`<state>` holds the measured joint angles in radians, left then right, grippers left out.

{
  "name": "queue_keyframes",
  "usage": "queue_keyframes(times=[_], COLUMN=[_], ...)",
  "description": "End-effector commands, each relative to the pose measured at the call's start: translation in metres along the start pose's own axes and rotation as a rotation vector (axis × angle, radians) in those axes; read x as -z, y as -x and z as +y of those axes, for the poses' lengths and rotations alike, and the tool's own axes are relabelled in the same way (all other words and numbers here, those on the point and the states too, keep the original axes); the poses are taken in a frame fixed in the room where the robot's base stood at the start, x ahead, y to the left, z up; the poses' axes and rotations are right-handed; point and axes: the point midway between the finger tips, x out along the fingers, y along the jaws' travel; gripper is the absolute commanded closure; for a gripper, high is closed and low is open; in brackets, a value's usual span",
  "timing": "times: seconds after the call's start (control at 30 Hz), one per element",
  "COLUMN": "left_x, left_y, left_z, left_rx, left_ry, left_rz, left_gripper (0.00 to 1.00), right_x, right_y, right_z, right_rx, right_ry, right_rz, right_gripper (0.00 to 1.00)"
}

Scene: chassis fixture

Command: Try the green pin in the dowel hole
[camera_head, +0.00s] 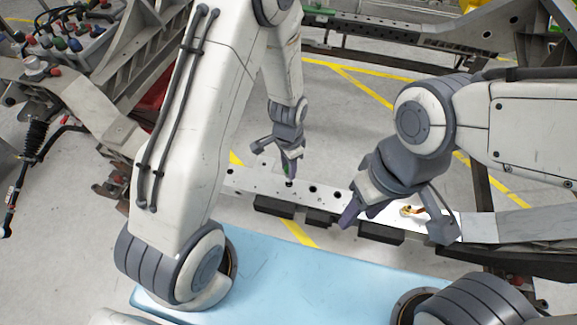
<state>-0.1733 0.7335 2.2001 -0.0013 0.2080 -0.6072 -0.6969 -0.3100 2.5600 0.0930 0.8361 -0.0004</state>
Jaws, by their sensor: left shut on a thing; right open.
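My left gripper (290,172) is shut on the green pin (286,168), just above a pale metal bar with round holes. Only a small patch of green shows between the fingers. A dark spot lies right below the fingertips at one of the holes; I cannot tell whether the pin's end is in the hole or above it. The holed bar (246,181) runs from centre left to lower right. My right gripper (361,212) is open and empty, its fingers pointing down in front of the bar.
A small orange and dark part (412,210) lies on the bar near my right gripper. Dark blocks (274,207) sit along the bar's near side. A light blue surface (290,275) lies in front. A grey box with coloured knobs (72,38) stands at upper left.

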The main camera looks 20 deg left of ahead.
Motion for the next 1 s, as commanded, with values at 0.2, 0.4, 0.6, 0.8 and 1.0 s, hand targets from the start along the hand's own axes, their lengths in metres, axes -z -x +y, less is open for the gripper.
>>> queue_keyframes(times=[0.2, 0.4, 0.6, 0.8, 1.0], left_x=[0.000, 0.000, 0.000, 0.000, 0.000], left_y=[0.001, 0.000, -0.003, -0.009, -0.015], left_z=[0.000, 0.000, 0.000, 0.000, 0.000], left_rx=[0.000, 0.000, 0.000, 0.000, 0.000], left_ry=[0.000, 0.000, 0.000, 0.000, 0.000], left_rz=[0.000, 0.000, 0.000, 0.000, 0.000], left_gripper=[1.00, 1.00, 1.00, 1.00, 1.00], right_x=[0.000, 0.000, 0.000, 0.000, -0.001], right_y=[0.002, 0.002, 0.000, -0.005, -0.009], right_z=[0.000, 0.000, 0.000, 0.000, 0.001], right_rx=[0.000, 0.000, 0.000, 0.000, 0.000], right_ry=[0.000, 0.000, 0.000, 0.000, 0.000], right_rz=[0.000, 0.000, 0.000, 0.000, 0.000], right_gripper=[0.50, 0.50, 0.50, 0.50, 0.50])
